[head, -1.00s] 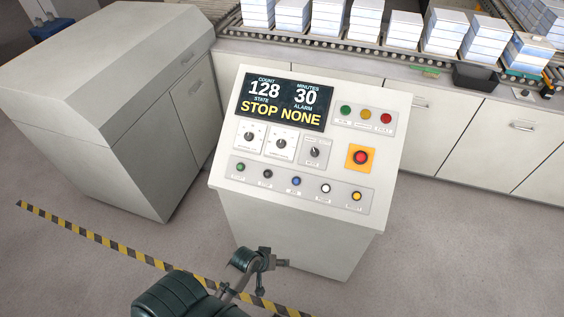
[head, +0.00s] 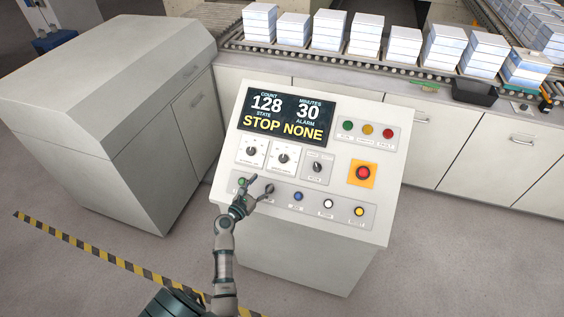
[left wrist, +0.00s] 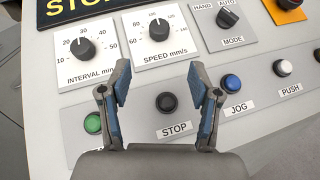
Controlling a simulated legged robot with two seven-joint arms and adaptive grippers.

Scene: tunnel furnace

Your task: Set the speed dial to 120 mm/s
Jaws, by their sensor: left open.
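The speed dial (head: 284,158) is a black knob on a white plate marked in mm/s, on the sloped console face. In the left wrist view the speed dial (left wrist: 159,29) lies just beyond the fingertips, its pointer near the top of the scale; the exact reading is too small to tell. My left gripper (head: 262,184) is open and empty, over the button row below the dial plates. Its two blue-padded fingers (left wrist: 159,80) are spread apart, not touching the knob. My right gripper is not in view.
The interval dial (head: 251,151) sits left of the speed dial, the mode switch (head: 317,167) right. The stop button (left wrist: 167,102) shows between the fingers. A red emergency button (head: 363,172) is farther right. The display (head: 287,116) reads 128, 30, STOP, NONE.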

